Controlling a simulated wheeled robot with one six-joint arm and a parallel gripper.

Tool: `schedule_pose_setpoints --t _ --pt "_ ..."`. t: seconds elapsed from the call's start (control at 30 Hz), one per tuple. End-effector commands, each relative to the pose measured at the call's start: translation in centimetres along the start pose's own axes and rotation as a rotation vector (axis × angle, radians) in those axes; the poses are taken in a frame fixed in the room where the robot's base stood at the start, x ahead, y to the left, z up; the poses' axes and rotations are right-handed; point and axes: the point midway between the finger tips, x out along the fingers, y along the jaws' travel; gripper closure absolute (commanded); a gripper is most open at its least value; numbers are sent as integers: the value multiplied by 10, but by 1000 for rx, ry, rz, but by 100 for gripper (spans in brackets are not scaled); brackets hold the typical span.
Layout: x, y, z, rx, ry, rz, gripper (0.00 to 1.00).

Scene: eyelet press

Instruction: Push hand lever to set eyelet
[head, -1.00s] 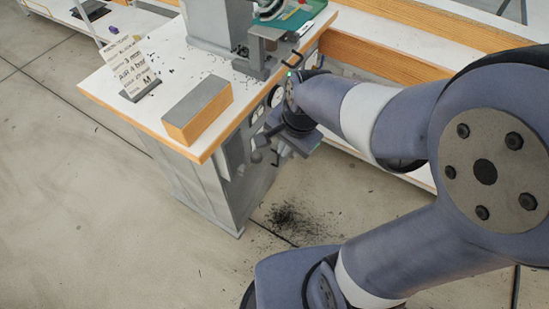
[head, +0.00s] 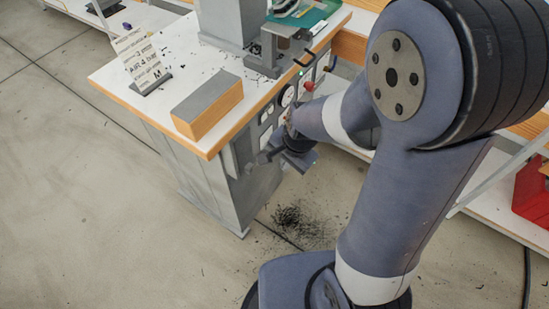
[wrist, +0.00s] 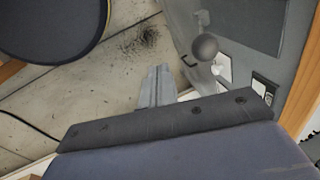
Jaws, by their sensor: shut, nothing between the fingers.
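The hand lever shows as a grey ball knob (wrist: 205,46) on a short arm in the wrist view, in front of the grey cabinet face. In the head view a small dark knob (head: 262,158) shows beside the cabinet front, just left of my wrist. My gripper's fingers (wrist: 157,86) are together and empty in the wrist view. They point past the cabinet toward the floor, left of and below the knob in the picture, apart from it. In the head view my wrist largely hides the fingers. The eyelet is not identifiable.
The press column (head: 226,22) stands on the white worktable (head: 115,75). A grey-topped wooden block (head: 207,104) and a printed sign (head: 140,60) sit there. Gauges and a red button (head: 309,86) are on the cabinet front. Dark scraps (head: 300,222) lie on open floor.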

Motion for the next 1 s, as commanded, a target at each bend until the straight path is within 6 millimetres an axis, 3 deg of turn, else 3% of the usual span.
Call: schedule_pose_setpoints --t 0.03,0.2,0.4,1.0 --pt "8 -2 1 -1 -3 3 100" --pt "18 -22 -1 -3 -2 2 100" --pt "24 -32 -2 0 -1 1 100" --pt "18 -42 -1 -5 -2 37 100"
